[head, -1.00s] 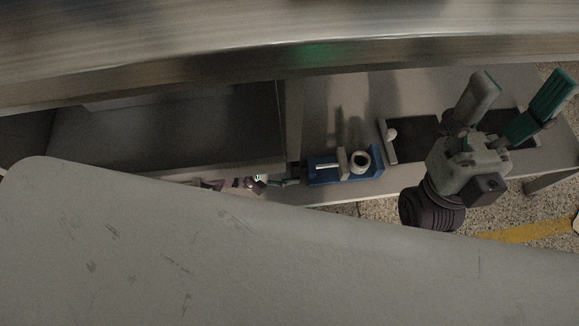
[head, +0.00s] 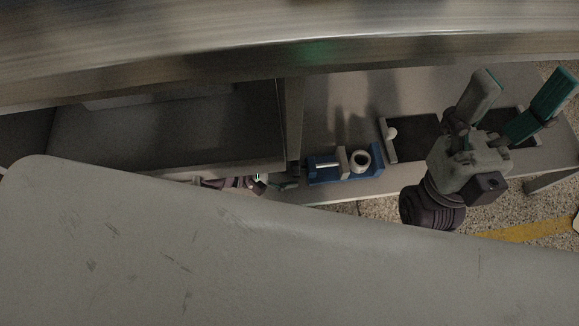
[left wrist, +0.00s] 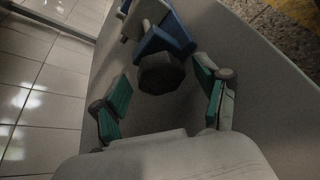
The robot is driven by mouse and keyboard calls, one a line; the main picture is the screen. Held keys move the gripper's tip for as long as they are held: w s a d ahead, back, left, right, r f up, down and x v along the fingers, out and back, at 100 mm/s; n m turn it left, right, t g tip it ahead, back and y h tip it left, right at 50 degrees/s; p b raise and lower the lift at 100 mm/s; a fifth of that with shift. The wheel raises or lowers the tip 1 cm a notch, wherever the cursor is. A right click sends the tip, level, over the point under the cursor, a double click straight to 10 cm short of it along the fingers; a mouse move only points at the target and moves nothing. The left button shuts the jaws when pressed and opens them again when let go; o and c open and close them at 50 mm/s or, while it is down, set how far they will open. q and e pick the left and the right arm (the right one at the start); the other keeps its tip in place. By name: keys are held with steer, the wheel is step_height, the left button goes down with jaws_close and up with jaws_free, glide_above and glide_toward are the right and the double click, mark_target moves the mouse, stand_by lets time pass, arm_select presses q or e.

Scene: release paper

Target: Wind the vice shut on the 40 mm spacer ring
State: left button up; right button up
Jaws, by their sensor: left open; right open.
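The blue vice (head: 374,166) stands on the bench with its pale sliding jaw (head: 342,160) beside the light spacer ring (head: 360,158). The ring sits between this jaw and the blue end block; I cannot tell whether the jaw touches it. My left gripper (head: 284,184), partly hidden by the grey panel, is at the vice's left end. In the left wrist view its green-padded fingers (left wrist: 162,80) are open on either side of the dark round knob (left wrist: 160,74) of the vice (left wrist: 168,36), with gaps visible. My right gripper (head: 525,84) is open and empty at the right.
A dark tray (head: 414,136) with a pale end bar and a white knob (head: 391,133) lies right of the vice. A grey post (head: 288,125) rises behind my left gripper. A large grey panel (head: 250,260) fills the foreground. Bare bench lies behind the vice.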

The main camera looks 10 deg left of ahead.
arm_select(q)
steer(key=v, duration=1.2)
